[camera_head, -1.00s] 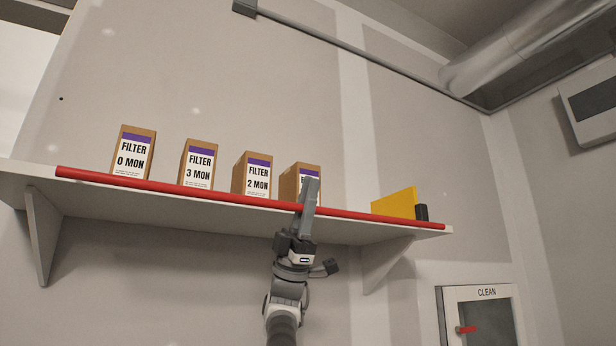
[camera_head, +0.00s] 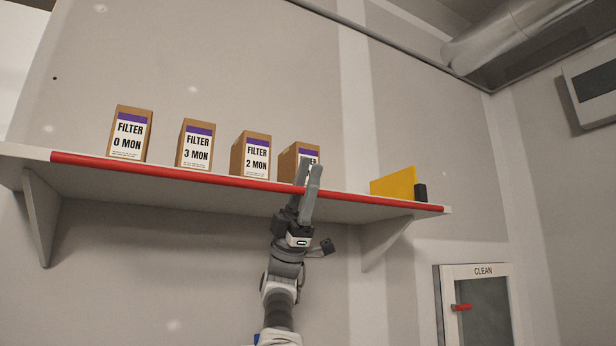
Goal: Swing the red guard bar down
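The red guard bar (camera_head: 180,172) runs along the front edge of the wall shelf, below the boxes. It spans nearly the shelf's whole length and lies close against the edge. My gripper (camera_head: 309,167) points up in front of the bar, right of its middle. Its two fingers show a narrow gap between their tips, with nothing seen held. The fingers cover a short piece of the bar and part of the rightmost filter box (camera_head: 290,161). Whether they touch the bar cannot be told.
Filter boxes stand on the shelf (camera_head: 230,195), among them FILTER 0 MON (camera_head: 130,133), FILTER 3 MON (camera_head: 195,145) and FILTER 2 MON (camera_head: 251,155). A yellow item (camera_head: 393,184) and a small black block (camera_head: 420,193) stand at the right. A CLEAN cabinet (camera_head: 480,271) is lower right.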

